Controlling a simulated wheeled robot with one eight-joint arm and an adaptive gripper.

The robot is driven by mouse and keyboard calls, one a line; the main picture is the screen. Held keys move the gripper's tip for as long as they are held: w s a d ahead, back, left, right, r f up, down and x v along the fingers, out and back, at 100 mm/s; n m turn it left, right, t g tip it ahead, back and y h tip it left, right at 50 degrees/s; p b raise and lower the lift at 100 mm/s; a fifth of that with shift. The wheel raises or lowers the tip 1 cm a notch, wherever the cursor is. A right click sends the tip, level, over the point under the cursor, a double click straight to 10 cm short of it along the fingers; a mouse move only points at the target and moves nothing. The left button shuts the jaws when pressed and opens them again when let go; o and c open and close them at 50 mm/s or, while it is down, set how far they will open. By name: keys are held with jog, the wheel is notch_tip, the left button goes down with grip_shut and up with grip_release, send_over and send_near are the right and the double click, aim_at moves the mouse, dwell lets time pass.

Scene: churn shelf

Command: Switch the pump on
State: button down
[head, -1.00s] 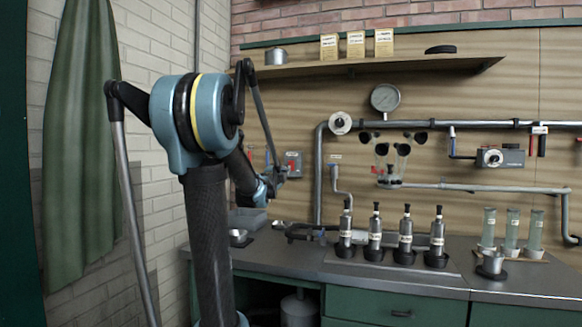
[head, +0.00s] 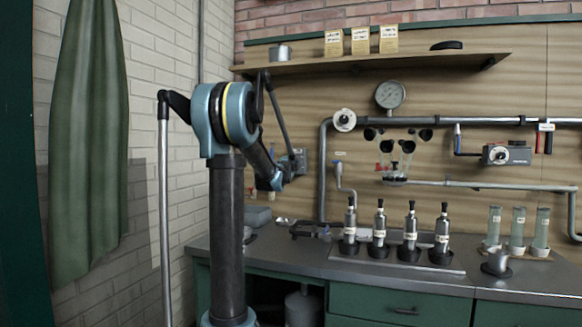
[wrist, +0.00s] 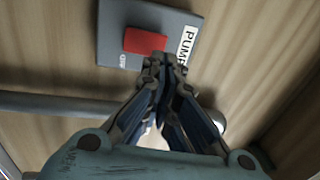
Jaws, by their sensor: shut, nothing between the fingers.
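The pump switch is a grey plate (wrist: 118,52) on the wood panel, with a red rocker (wrist: 146,41) and a label reading PUMP (wrist: 187,46). Small lettering under the rocker appears to read OFF. In the wrist view my gripper (wrist: 164,64) is shut and empty. Its fingertips are at the lower right edge of the rocker and overlap the plate; I cannot tell whether they touch it. In the head view my gripper (head: 290,166) is at the panel left of the vertical pipe and covers most of the switch, and the rocker is hidden there.
A grey pipe (wrist: 60,104) runs below the switch in the wrist view. In the head view a vertical pipe (head: 323,175) stands just right of my gripper. A shelf (head: 375,62) runs above. Several dark-capped bottles (head: 379,226) stand on the counter (head: 320,262).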

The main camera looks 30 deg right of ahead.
jog(key=shift+x, duration=1.1)
